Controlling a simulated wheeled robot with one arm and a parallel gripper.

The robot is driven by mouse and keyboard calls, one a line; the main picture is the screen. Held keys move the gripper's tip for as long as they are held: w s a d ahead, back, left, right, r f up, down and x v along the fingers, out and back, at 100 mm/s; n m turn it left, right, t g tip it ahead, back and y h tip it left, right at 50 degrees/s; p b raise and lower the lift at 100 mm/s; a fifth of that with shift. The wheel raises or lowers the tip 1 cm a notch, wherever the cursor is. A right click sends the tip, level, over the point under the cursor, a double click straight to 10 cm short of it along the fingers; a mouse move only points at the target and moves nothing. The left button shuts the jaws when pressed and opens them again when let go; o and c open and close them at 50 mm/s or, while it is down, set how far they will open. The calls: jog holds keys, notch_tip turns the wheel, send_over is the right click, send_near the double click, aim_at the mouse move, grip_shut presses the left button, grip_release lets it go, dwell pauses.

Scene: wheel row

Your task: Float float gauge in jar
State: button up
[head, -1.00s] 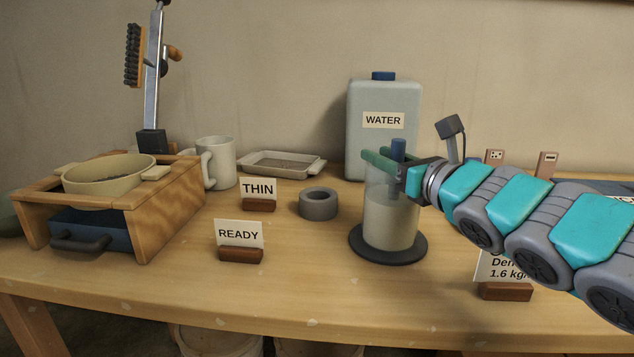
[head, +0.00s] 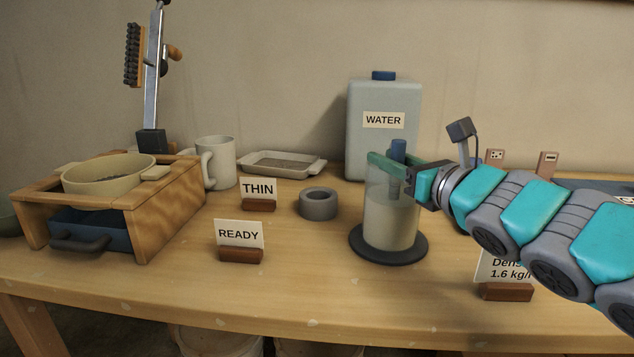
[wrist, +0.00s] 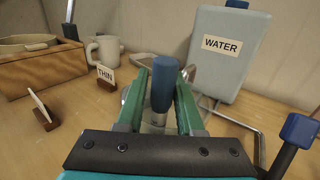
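The jar stands on a dark round base. My gripper (head: 393,165) is at the jar's mouth, coming from the right. Its green fingers are apart, one on each side of the gauge. In the wrist view the blue top (wrist: 165,84) rises between the fingers (wrist: 163,95), which look open around it; any light contact cannot be told.
The water canister (head: 384,150) stands close behind the jar. A grey ring (head: 318,204) and the THIN (head: 258,190) and READY (head: 239,236) cards are to the left. A density card (head: 505,268) stands right of the jar, beneath my arm. Bare table lies in front of the jar.

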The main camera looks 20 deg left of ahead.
jog(key=shift+s+d, duration=0.1)
jog(key=shift+d, duration=0.2)
jog(key=shift+s+d+f, duration=0.1)
jog(key=shift+s+d, duration=0.2)
jog(key=shift+d, duration=0.1)
jog(key=shift+s, duration=0.15)
jog(key=shift+o, duration=0.2)
jog(key=o, duration=0.5)
jog(key=shift+c, duration=0.4)
jog(key=o, duration=0.4)
jog(key=shift+c, duration=0.2)
